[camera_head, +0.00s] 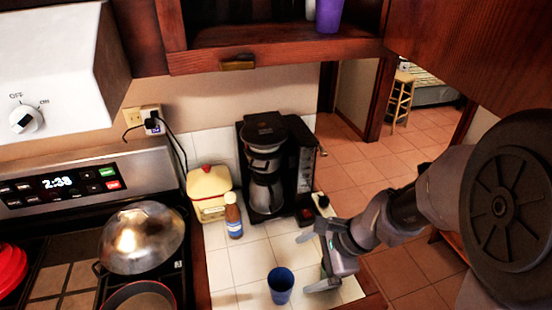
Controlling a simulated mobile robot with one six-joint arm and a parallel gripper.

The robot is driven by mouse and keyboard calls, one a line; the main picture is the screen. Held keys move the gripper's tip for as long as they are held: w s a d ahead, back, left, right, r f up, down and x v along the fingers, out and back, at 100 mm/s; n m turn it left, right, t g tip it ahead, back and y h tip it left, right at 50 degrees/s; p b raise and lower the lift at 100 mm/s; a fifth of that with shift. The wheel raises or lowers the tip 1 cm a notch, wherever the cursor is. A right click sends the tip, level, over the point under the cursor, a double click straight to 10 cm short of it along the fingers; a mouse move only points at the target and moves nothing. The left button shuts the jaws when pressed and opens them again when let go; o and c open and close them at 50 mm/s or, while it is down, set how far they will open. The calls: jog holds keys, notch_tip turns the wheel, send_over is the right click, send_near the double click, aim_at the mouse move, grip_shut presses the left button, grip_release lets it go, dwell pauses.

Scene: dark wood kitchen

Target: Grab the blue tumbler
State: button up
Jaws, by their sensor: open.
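The blue tumbler (280,286) stands upright on the white tiled counter near its front edge, its open rim facing up. My gripper (304,262) is to the right of the tumbler, with its two fingers apart and pointing left toward it. The fingers are empty, and a gap of counter shows between them and the tumbler. My arm comes in from the right side of the picture.
A coffee maker (272,165) stands behind on the counter. A bottle (233,217) and a yellow and red canister (209,195) are left of it. The stove with a domed metal lid (142,237) is at left. Tiled floor lies at right.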

notch_tip(320, 180, down, 5)
jog(key=w+d+m+p, duration=0.2)
jog(key=m+p, duration=0.2)
jog(key=m, duration=0.1)
jog(key=b, duration=0.4)
send_near(275, 287)
jog(key=shift+w+a+f+m+g+y, duration=0.25)
jog(key=shift+a+f+y, duration=0.2)
jog(key=shift+a, duration=0.25)
jog(key=x, duration=0.2)
jog(key=b+x, duration=0.1)
jog(key=x, duration=0.2)
jog(key=shift+s+a+f+b, duration=0.25)
jog(key=shift+s+a+b, duration=0.05)
jog(key=shift+s, duration=0.05)
jog(key=shift+r, duration=0.1)
jog(key=c, duration=1.4)
